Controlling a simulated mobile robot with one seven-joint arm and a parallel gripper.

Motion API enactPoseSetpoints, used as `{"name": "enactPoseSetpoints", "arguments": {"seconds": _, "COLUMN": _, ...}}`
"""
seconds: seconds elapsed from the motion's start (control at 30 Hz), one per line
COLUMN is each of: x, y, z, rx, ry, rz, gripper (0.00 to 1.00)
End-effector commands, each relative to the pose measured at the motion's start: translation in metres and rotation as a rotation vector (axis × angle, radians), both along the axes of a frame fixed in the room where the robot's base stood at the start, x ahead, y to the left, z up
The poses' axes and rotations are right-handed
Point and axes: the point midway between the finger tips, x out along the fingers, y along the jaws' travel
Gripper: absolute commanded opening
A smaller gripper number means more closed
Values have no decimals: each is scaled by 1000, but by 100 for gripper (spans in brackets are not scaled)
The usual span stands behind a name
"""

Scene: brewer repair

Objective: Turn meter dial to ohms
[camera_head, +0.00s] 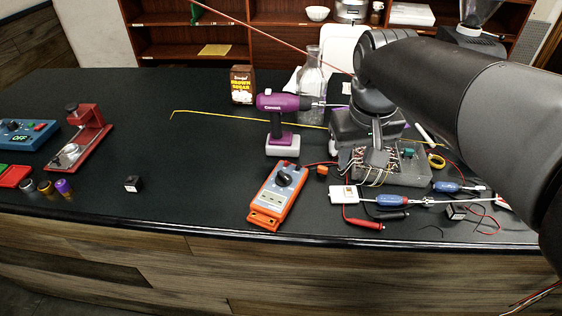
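The orange meter (268,205) lies on the black counter near its front edge, with its long side slanting up to the right. Its dark round dial (284,178) is on the grey face toward the far end. The dial's pointer setting is too small to read. My gripper (377,158) points down over the open box of wires (405,165), to the right of the meter and apart from it. The fingers look like one narrow shape from this side, so I cannot tell whether they are open or shut.
A purple drill (281,125) stands just behind the meter. To the right lie a red probe (364,223), a black probe (393,200), blue-handled screwdrivers (392,201) and loose wires. A small black cube (133,184) lies left. The counter between cube and meter is clear.

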Motion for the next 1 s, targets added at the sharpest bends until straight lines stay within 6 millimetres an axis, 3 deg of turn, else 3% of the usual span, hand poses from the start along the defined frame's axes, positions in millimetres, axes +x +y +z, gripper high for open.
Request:
{"name": "enactPoseSetpoints", "arguments": {"seconds": 0.33, "x": 77, "y": 61, "z": -6, "rx": -78, "ry": 216, "rz": 173, "gripper": 35}}
{"name": "enactPoseSetpoints", "arguments": {"seconds": 0.6, "x": 126, "y": 118, "z": -31, "rx": -144, "ry": 378, "rz": 301, "gripper": 35}}
{"name": "enactPoseSetpoints", "arguments": {"seconds": 0.8, "x": 151, "y": 158, "z": -56, "rx": -191, "ry": 480, "rz": 380, "gripper": 35}}
{"name": "enactPoseSetpoints", "arguments": {"seconds": 1.0, "x": 161, "y": 178, "z": -70, "rx": -214, "ry": 533, "rz": 417, "gripper": 35}}
